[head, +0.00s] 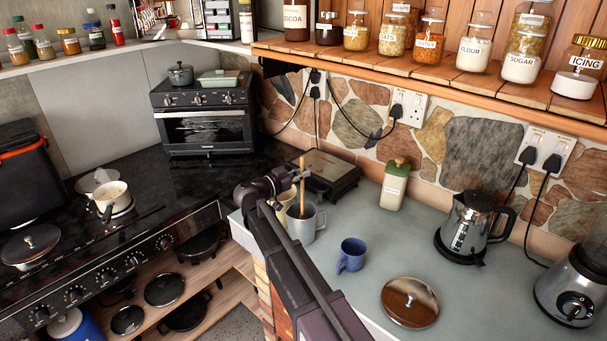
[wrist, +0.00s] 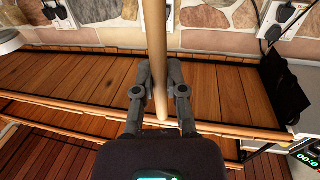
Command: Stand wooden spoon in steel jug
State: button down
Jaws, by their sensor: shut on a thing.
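The wooden spoon (head: 303,192) is upright in the head view. My gripper (head: 301,175) is shut on its handle near the upper end. The steel jug (head: 306,230) stands on the worktop directly below, with its handle on the right. The spoon's lower part shows at the jug's mouth and seems to be inside it; its lower end is hidden, so I cannot tell if it touches the bottom. In the wrist view the spoon handle (wrist: 156,50) runs between the two fingers (wrist: 160,98). The jug cannot be made out there.
A beige vessel (head: 285,200) stands close behind the jug, partly hidden by my arm. A blue mug (head: 351,256), a round lid (head: 409,302), a kettle (head: 470,228) and a green-topped container (head: 394,186) stand to the right. A dark flat appliance (head: 328,172) lies behind.

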jog(key=c, duration=0.6)
grip_release()
jog(key=shift+a, duration=0.1)
jog(key=shift+v, duration=6)
